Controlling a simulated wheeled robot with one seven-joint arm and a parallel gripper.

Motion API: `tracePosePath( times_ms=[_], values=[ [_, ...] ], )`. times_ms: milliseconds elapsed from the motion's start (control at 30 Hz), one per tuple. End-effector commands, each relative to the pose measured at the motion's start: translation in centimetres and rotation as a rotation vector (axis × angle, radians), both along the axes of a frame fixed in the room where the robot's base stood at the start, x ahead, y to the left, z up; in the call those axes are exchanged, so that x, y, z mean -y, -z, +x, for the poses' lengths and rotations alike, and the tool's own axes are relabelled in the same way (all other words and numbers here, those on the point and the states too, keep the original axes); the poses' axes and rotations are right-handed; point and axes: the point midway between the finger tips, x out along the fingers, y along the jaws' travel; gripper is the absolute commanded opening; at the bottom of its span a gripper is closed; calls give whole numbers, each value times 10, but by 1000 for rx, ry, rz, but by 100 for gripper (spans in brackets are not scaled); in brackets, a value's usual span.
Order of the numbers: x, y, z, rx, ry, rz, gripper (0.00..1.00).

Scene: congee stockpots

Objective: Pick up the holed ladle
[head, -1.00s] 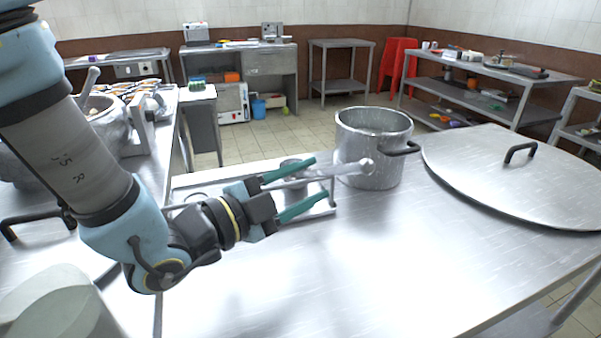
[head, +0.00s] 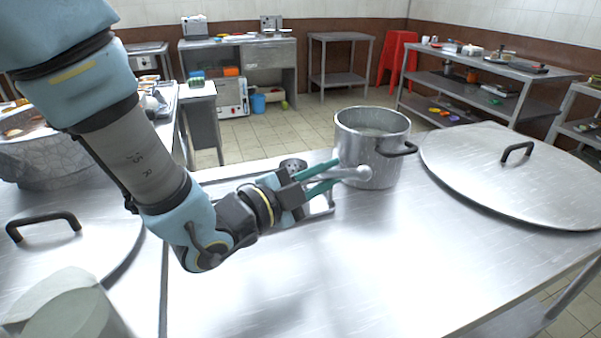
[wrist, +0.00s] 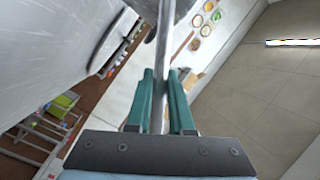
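Part of the ladle is hidden by the gripper.
A steel stockpot (head: 370,165) stands close beyond the fingertips. A large round lid (head: 470,170) with a black handle lies to the right. Another lid handle (head: 42,222) and a stone-like pot (head: 45,160) are at left. The front of the steel table (head: 350,270) is clear.

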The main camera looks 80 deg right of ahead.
Motion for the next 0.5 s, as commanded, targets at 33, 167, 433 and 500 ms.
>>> tracePosePath(
  times_ms=[33, 167, 433, 500],
  values=[
    [0, 0, 0, 0, 0, 0, 12],
    [0, 0, 0, 0, 0, 0, 0],
    [0, 0, 0, 0, 0, 0, 0],
    [0, 0, 0, 0, 0, 0, 0]
  ],
)
